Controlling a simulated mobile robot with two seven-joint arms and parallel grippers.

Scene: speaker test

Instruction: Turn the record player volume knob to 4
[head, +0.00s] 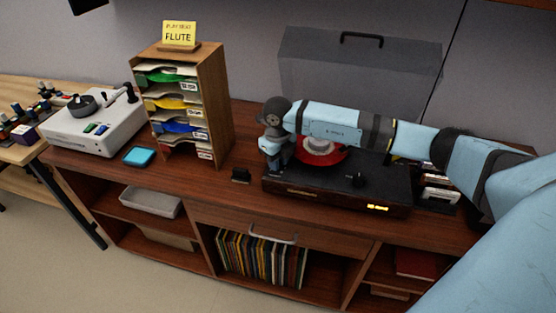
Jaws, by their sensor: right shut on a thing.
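The black record player (300,191) stands on the wooden console, with a red and white disc (322,150) on its deck. A dark knob (357,180) shows on the right part of its top, and a lit yellow display (377,208) on its front. No knob setting is readable. My right arm crosses over the player from the right. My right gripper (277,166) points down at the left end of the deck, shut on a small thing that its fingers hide. I cannot tell if that is the volume knob. My left gripper is out of view.
A clear lid (361,75) stands open behind. To the left are a wooden paper sorter (217,110) with a yellow FLUTE sign (179,34), a blue pad (140,156) and a white device (92,133). A small black object (240,175) stands left of the player. Records (262,259) fill a shelf below.

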